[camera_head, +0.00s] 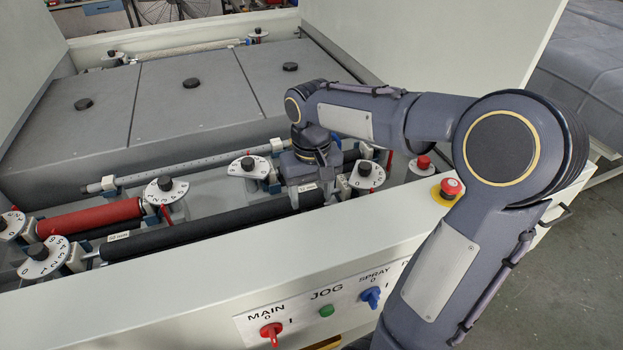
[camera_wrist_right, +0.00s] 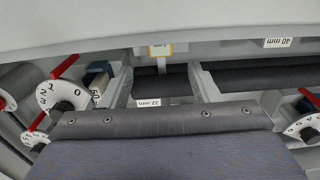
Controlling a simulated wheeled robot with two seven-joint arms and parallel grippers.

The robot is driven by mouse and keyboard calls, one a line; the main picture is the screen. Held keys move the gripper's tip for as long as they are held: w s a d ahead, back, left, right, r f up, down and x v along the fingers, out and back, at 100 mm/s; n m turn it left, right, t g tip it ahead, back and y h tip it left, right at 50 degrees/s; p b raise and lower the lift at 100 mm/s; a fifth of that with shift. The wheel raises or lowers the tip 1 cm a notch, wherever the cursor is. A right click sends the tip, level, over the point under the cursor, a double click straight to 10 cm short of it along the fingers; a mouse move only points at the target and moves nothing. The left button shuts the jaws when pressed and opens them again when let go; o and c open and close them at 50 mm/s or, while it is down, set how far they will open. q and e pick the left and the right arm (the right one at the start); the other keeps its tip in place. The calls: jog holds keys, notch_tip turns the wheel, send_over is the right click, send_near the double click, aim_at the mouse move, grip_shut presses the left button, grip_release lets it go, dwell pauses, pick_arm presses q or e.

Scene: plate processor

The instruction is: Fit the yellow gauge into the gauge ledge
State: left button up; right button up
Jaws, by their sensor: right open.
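My right gripper (camera_head: 311,197) reaches down over the right end of the black roller in the head view. In the right wrist view its two fingers (camera_wrist_right: 162,86) are apart, with nothing clamped between them. A small pale piece with a yellow edge (camera_wrist_right: 161,50) shows just beyond the gap between the fingers; it looks like the yellow gauge, on a thin stem. I cannot make it out in the head view, where the gripper may hide it. I cannot identify the gauge ledge for certain. My left gripper is not in view.
The black roller (camera_head: 215,221) and a red roller (camera_head: 90,217) lie between white numbered dials (camera_head: 367,175). A pale front wall (camera_head: 180,285) carries switches. A red stop button (camera_head: 450,187) is at the right. Grey covers (camera_head: 195,85) lie behind.

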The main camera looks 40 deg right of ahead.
jog(key=shift+r, duration=1.95)
